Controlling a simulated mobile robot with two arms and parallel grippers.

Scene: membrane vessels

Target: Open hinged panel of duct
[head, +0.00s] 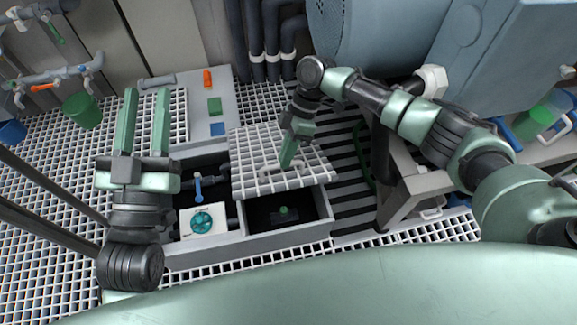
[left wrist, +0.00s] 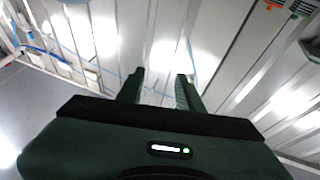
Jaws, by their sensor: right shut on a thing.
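The hinged panel (head: 255,150) is a pale grating lid over the right part of the grey duct (head: 290,233). It is tilted, its near edge raised above the duct, so the compartment below shows, with a dark floor and a small green-topped object (head: 284,213). My right gripper (head: 287,163) is shut on the panel's pale handle (head: 267,171) near its front edge. My left gripper (head: 142,110) is open and empty, fingers pointing up, left of the duct. Its fingers also show apart in the left wrist view (left wrist: 161,85), facing pale wall or ceiling panels.
The duct's open left part holds a blue-handled valve (head: 198,186) and a white box with a teal wheel (head: 202,221). A grey plate (head: 190,100) with coloured blocks lies behind. A grey bench (head: 415,185) stands right, and a large blue-grey tank (head: 385,40) behind.

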